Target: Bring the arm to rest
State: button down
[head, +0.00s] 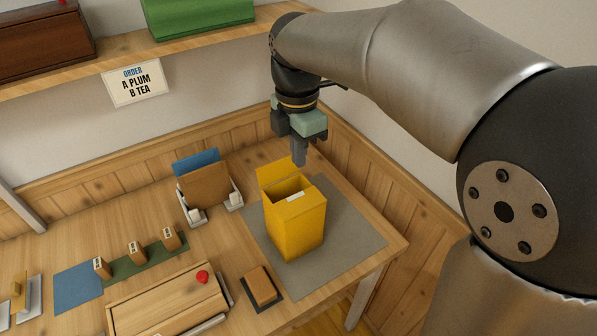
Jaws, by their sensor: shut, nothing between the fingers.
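My gripper (300,155) hangs at the end of my arm, pointing down, with its fingers together and nothing between them. It is above and behind the open yellow box (295,225) in the picture. Its fingertips show just above the box's right rear corner; whether they touch the box I cannot tell, but they look apart from it. The yellow box stands upright on a grey mat (353,240) with its lid flap (277,170) raised at the back.
A wooden box with a red knob (202,277) and a brown block (261,286) lie in front. A holder with blue and brown boards (207,186) stands left of the yellow box. Small tagged blocks stand on a green strip (140,259). A shelf (130,52) runs above with an order card (135,83).

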jog(key=s+d+f+m, duration=0.5)
jog(key=s+d+m, duration=0.2)
jog(key=m, duration=0.5)
jog(key=s+d+f+m+t, duration=0.1)
jog(key=s+d+f+m, duration=0.5)
jog(key=m, duration=0.6)
jog(key=s+d, duration=0.2)
jog(key=s, duration=0.1)
jog(key=shift+s+d+f, duration=0.3)
jog(key=shift+s, duration=0.05)
